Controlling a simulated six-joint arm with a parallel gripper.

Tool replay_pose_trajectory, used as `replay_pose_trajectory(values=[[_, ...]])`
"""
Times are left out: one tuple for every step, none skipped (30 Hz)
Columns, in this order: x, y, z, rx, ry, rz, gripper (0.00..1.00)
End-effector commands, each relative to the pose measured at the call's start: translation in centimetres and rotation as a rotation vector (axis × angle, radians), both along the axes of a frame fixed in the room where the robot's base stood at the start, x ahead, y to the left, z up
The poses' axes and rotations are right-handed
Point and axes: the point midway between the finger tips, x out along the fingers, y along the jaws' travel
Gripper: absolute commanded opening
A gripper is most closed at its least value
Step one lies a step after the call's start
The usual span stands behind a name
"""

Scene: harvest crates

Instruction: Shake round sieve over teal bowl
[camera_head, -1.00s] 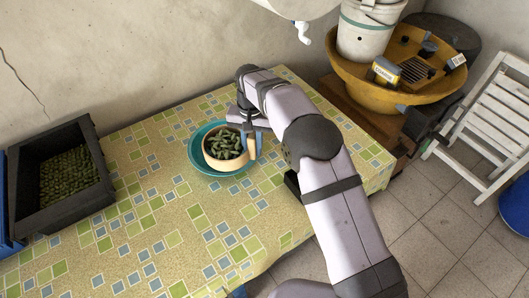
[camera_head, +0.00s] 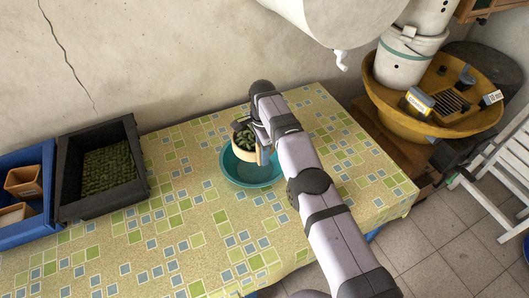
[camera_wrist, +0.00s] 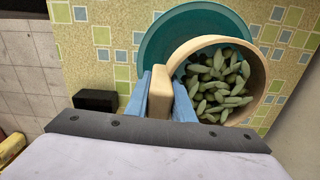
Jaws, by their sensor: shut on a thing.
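The round sieve (camera_wrist: 264,81) has a pale wooden rim and holds several green pods. My gripper (camera_wrist: 160,92) has its blue fingers shut on the sieve's wooden handle block. In the head view my gripper (camera_head: 262,150) holds the sieve (camera_head: 237,150) raised above the table. The teal bowl (camera_head: 243,177) stands on the tiled-pattern tablecloth below it. In the wrist view the sieve covers part of the teal bowl (camera_wrist: 152,50); its rim overlaps the bowl's right side. The sieve's underside and most of the bowl's inside are hidden.
A black crate (camera_head: 68,190) of green produce stands at the left. Left of it is a blue crate (camera_head: 45,222) with small brown boxes. A yellow basin (camera_head: 400,122) with a white bucket (camera_head: 398,66) is at the back right. The front of the tablecloth (camera_head: 165,250) is clear.

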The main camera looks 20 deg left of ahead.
Motion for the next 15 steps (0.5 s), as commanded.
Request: replay_pose_trajectory(values=[[0.0,0.0,0.0,0.001,-0.001,0.000,0.00],[0.0,0.0,-0.1,0.001,-0.001,0.000,0.00],[0.0,0.0,-0.1,0.001,-0.001,0.001,0.00],[0.0,0.0,-0.2,0.001,-0.001,0.001,0.00],[0.0,0.0,-0.3,0.001,-0.001,0.001,0.00],[0.0,0.0,-0.5,0.000,0.000,0.001,0.00],[0.0,0.0,-0.6,0.000,0.000,0.001,0.00],[0.0,0.0,-0.8,0.000,0.000,0.002,0.00],[0.0,0.0,-1.0,0.001,-0.001,0.002,0.00],[0.0,0.0,-1.2,0.001,-0.001,0.002,0.00],[0.0,0.0,-1.4,0.001,-0.001,0.002,0.00],[0.0,0.0,-1.7,0.001,-0.001,0.002,0.00],[0.0,0.0,-2.0,0.001,-0.001,0.002,0.00],[0.0,0.0,-2.3,0.001,-0.001,0.002,0.00],[0.1,0.0,-2.5,0.002,-0.002,0.002,0.00]])
